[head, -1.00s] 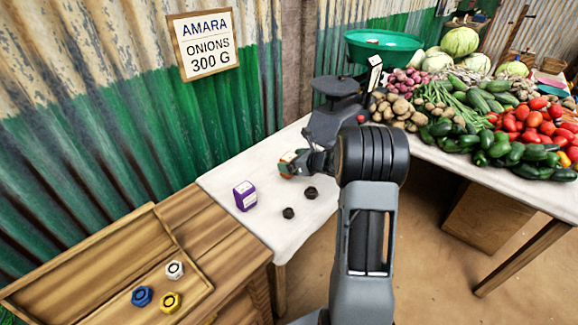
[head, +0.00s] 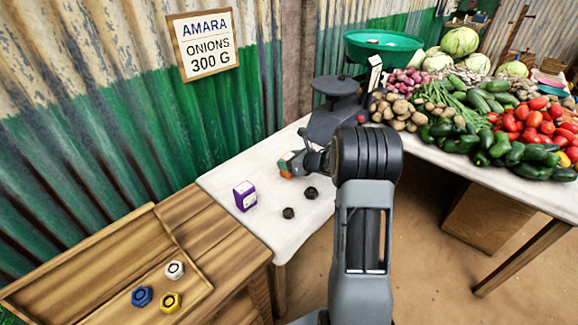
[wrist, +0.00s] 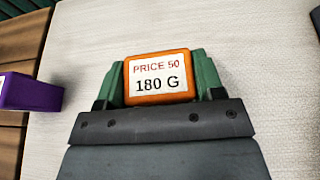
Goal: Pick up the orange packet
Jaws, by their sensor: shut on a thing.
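The orange packet (wrist: 158,78) is between the green fingers of my gripper (wrist: 160,80) in the wrist view, and its white label reads "PRICE 50, 180 G". The gripper is shut on it. In the head view the packet (head: 286,173) shows only in part, at the left tip of my gripper (head: 292,164), over the white-covered table; my arm and gripper hide the rest. I cannot tell whether the packet touches the cloth.
A purple packet (head: 245,195) stands to the left, also in the wrist view (wrist: 30,93). Two black weights (head: 311,193) lie nearby. A scale (head: 335,105) with a green pan (head: 384,48) stands behind. Vegetables crowd the right; a wooden tray (head: 190,255) holds three coloured weights.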

